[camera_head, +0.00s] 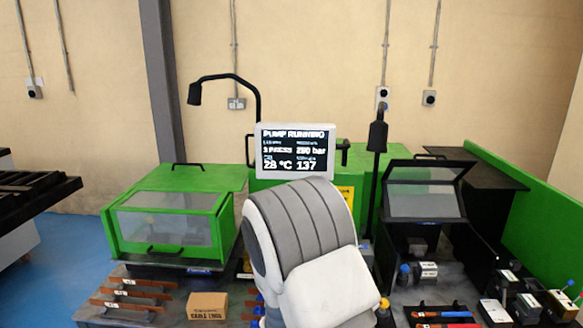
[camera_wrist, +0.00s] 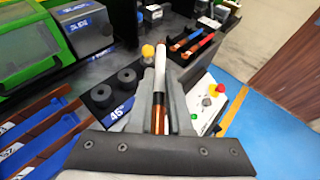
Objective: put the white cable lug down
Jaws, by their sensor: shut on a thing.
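In the wrist view my gripper (camera_wrist: 161,78) is shut on the white cable lug (camera_wrist: 166,66). The lug is a slim piece with a white sleeve, a dark band and copper-coloured parts, and it lies lengthwise between the two grey fingers. Its upper end sticks out past the fingertips. I cannot tell how high it is above the bench. In the head view my arm hides the gripper and the lug.
A black block marked 45° (camera_wrist: 103,97) and a white control box with a red button (camera_wrist: 211,90) flank the gripper. A tool tray (camera_wrist: 191,43) lies beyond. The head view shows a cardboard box (camera_head: 207,306), copper bars (camera_head: 127,305) and a screen (camera_head: 296,151).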

